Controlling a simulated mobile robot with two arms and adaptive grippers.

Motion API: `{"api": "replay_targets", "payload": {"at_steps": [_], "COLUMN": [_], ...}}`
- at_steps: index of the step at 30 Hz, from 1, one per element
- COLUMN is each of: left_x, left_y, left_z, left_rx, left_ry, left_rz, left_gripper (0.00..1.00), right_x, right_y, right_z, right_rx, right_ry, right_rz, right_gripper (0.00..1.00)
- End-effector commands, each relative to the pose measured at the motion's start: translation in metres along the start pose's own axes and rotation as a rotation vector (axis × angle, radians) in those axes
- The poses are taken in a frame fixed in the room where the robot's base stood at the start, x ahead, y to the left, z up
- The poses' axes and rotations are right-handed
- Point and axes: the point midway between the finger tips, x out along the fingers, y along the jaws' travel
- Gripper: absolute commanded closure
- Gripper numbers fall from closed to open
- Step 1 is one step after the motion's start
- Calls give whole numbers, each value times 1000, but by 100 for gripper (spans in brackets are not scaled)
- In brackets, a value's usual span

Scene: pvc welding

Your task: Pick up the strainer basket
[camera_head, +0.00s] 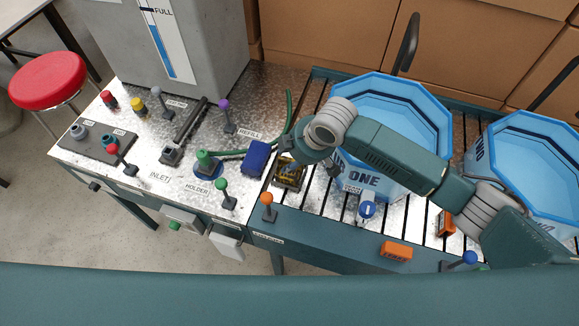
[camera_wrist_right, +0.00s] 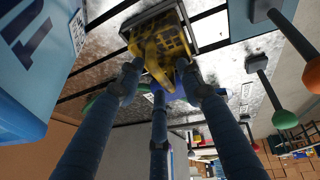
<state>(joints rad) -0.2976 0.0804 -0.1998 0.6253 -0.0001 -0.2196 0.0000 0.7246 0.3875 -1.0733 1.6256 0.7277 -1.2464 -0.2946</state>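The yellow strainer basket (camera_wrist_right: 158,48) lies in a dark square frame at the top of the right wrist view. It has dark mesh openings and a yellow part reaching toward my fingers. In the head view the basket (camera_head: 287,175) shows partly on the metal bench, left of the blue tub marked ONE, with my wrist above it. My right gripper (camera_wrist_right: 158,80) has its three blue fingers spread, their tips close around the near part of the basket. Contact is not clear. In the head view the right gripper (camera_head: 310,163) is mostly hidden by its arm. My left gripper is not in view.
A blue block (camera_head: 257,158) and a green hose (camera_head: 234,152) lie just left of the basket. Upright knobs, including an orange one (camera_head: 267,202) and a green one (camera_head: 223,188), stand nearby. Blue tubs (camera_head: 390,100) and (camera_head: 535,160) stand on the slatted rack to the right.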

Motion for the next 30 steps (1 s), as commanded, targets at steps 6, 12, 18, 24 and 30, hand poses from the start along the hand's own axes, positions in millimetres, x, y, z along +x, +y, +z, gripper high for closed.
{"api": "replay_targets", "payload": {"at_steps": [6, 12, 18, 24, 30], "left_x": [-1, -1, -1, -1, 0], "left_y": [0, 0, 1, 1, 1], "left_z": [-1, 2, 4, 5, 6], "left_rx": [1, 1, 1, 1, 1], "left_ry": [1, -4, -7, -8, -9], "left_rz": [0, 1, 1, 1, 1], "left_gripper": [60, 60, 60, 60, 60], "right_x": [8, 7, 7, 7, 4], "right_y": [0, 0, 0, 0, 1], "right_z": [1, 1, 1, 1, -1], "right_rx": [0, 0, 0, 0, 0], "right_ry": [-1, -1, -1, 0, 1], "right_rz": [1, 1, 1, 1, 2], "right_gripper": [63, 83, 100, 100, 100]}}
